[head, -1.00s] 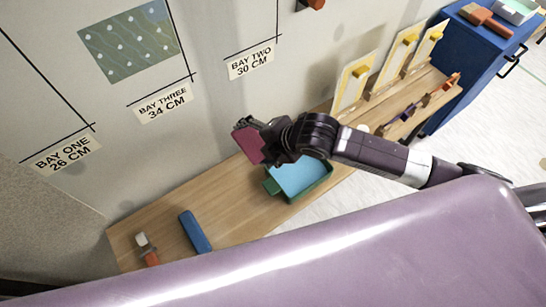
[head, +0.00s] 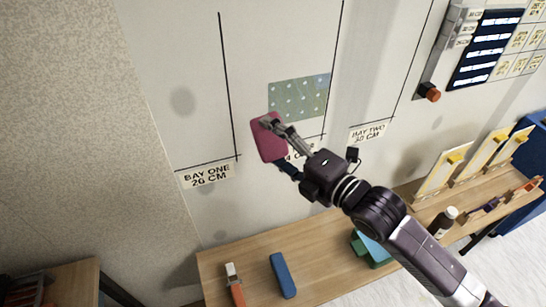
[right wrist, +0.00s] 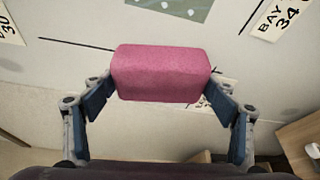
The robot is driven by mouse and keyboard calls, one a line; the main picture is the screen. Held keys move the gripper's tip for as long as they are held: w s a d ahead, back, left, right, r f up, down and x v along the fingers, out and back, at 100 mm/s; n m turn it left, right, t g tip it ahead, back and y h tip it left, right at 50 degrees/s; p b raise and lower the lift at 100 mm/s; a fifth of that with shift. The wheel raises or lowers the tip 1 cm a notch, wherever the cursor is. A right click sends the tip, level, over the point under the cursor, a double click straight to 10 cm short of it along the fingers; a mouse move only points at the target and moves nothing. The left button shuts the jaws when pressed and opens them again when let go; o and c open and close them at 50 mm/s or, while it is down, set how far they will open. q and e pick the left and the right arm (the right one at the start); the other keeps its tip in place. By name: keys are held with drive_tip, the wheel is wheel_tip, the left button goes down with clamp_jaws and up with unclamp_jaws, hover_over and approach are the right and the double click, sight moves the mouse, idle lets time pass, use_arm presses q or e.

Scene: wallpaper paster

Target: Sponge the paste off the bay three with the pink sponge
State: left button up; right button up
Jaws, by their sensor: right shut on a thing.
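My right gripper (head: 277,142) is shut on the pink sponge (head: 266,139), in front of the wall at bay three. In the right wrist view the pink sponge (right wrist: 160,74) sits between the two fingers. A green patterned patch with pale dots (head: 299,96) is on the wall in bay three, just right of and above the sponge. The sponge and arm partly cover the bay three label (head: 303,151). I cannot tell whether the sponge touches the wall. My left gripper is not in view.
A red button (head: 429,92) is on the wall.

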drive_tip(key=shift+w+d, duration=0.15)
drive_tip(key=shift+d, duration=0.15)
drive_tip(key=shift+r+p, duration=0.1)
drive_tip(key=shift+p, duration=0.2)
drive_tip(key=w+a, duration=0.2)
drive_tip(key=w, duration=0.4)
drive_tip(key=shift+w+a, duration=0.25)
drive_tip(key=shift+w, duration=0.4)
drive_tip(key=shift+w+a, duration=0.2)
drive_tip(key=shift+w, duration=0.4)
idle(2.1)
idle(0.6)
